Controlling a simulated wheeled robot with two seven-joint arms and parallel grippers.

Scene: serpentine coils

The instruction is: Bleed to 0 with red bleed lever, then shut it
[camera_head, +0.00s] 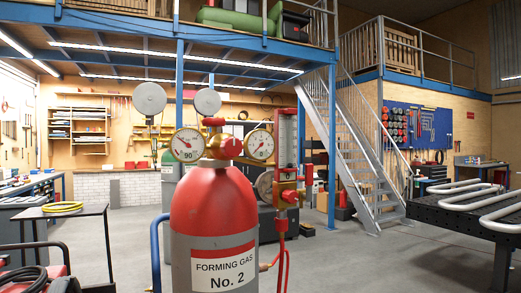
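A red and grey gas cylinder (213,205) labelled "FORMING GAS No. 2" stands upright in front of me. A brass regulator (218,150) with a red knob (232,147) sits on top, and a red cap-like part (213,122) is above it. A left gauge (187,145) and a right gauge (260,144) have white dials with red needles; their readings are too small to tell surely. A flowmeter tube (286,140) stands at the right above a brass block with a red part (289,197). I cannot tell which red part is the bleed lever. Neither gripper shows.
A dark perforated table (470,215) with pale serpentine coils (480,195) stands at the right. A small table (70,212) with a yellow hose coil (62,207) is at the left. Metal stairs (350,150) rise behind. Grey floor between is open.

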